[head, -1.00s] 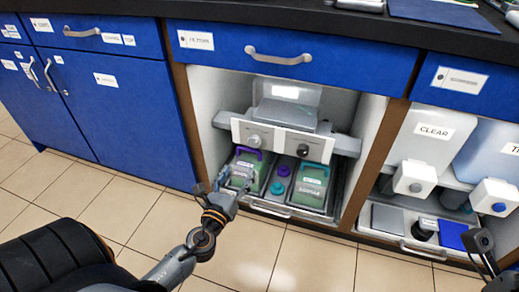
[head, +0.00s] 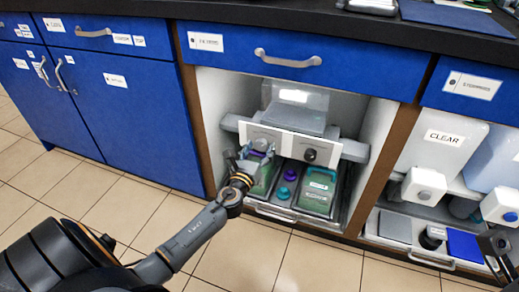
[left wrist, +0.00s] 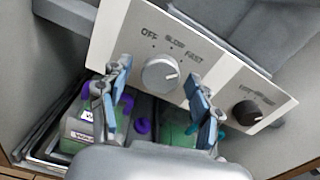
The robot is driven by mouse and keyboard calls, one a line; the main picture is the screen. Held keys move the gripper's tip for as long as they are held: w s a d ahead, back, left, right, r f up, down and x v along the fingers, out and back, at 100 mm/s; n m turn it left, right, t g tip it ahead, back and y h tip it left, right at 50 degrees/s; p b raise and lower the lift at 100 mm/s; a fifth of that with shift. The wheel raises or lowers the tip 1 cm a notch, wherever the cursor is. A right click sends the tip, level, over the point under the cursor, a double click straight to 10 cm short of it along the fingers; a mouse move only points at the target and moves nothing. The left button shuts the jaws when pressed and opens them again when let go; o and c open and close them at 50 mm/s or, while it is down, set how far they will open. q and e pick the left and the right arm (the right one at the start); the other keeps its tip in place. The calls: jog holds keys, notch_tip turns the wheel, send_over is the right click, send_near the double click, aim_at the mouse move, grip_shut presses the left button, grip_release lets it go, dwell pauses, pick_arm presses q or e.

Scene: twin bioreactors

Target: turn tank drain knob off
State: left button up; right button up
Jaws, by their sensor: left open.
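A white panel (left wrist: 125,40) in the open cabinet bay carries a light grey round knob (left wrist: 160,74), marked OFF, SLOW and FAST, with a pale pointer line on its right side toward FAST. A dark knob (left wrist: 246,112) sits further right; its label is too blurred to read. Both knobs also show in the head view, the grey one partly behind my fingers. My left gripper (head: 258,153) is in front of the grey knob. In the left wrist view its open fingers (left wrist: 157,75) stand either side of the knob, with no clear contact. A dark part of my right arm (head: 496,242) shows at the right edge.
Below the panel, a drawer tray (head: 270,210) holds green-and-grey containers (head: 318,190) and purple and teal caps (head: 283,193). A brown divider (head: 385,160) separates this from the CLEAR tank (head: 441,150), which has a round-knobbed white valve block (head: 424,187). Floor in front is clear.

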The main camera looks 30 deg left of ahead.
pick_arm(q)
jog(key=shift+c, duration=0.4)
jog(key=c, duration=1.1)
jog(key=shift+o, duration=0.2)
